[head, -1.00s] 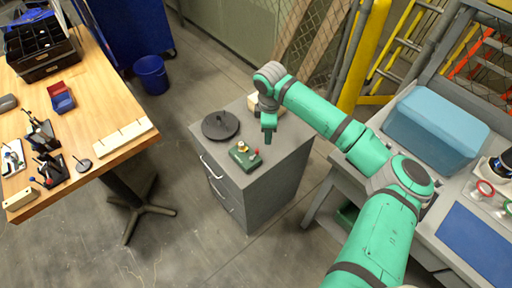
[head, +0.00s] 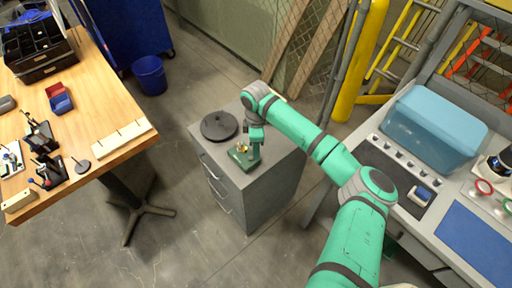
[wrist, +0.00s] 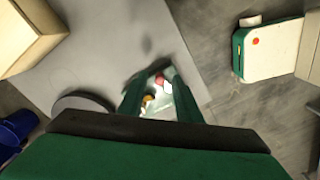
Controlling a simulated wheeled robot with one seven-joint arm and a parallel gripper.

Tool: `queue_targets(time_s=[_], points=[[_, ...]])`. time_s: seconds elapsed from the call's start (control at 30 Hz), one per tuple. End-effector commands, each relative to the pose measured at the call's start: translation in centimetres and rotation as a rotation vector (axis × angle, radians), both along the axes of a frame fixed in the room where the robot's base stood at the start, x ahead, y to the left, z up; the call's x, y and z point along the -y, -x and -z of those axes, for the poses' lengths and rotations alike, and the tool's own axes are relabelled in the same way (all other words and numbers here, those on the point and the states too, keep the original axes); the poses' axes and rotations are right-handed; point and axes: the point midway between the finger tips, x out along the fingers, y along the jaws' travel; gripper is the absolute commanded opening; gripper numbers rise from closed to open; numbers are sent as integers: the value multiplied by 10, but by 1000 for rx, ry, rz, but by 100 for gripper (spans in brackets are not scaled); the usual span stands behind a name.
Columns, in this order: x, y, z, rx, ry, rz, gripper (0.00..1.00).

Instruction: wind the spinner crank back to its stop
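The spinner is a small green box (head: 236,161) with a brass hub (head: 241,149), standing on top of the grey cabinet. My gripper (head: 254,152) points down right at the spinner, over its right side, and hides part of it. In the wrist view my gripper (wrist: 160,82) has its two green fingers apart. The red crank knob (wrist: 161,78) shows between them near the tips, and the brass hub (wrist: 148,99) shows by the left finger. I cannot tell whether a finger touches the knob. In the head view the knob is hidden behind my gripper.
A dark round disc (head: 219,126) with a central post lies on the cabinet (head: 270,170), behind and left of the spinner. A wooden workbench (head: 100,100) stands left. A grey bench with a blue translucent bin (head: 435,128) stands right.

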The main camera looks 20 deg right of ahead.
Motion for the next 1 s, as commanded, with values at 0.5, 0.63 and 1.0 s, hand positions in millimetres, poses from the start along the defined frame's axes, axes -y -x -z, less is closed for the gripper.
queue_targets(time_s=[0.5,0.63,1.0], points=[[0,0,7,0,0,0,5],[0,0,7,0,0,0,0],[1,2,6,1,0,71,0]])
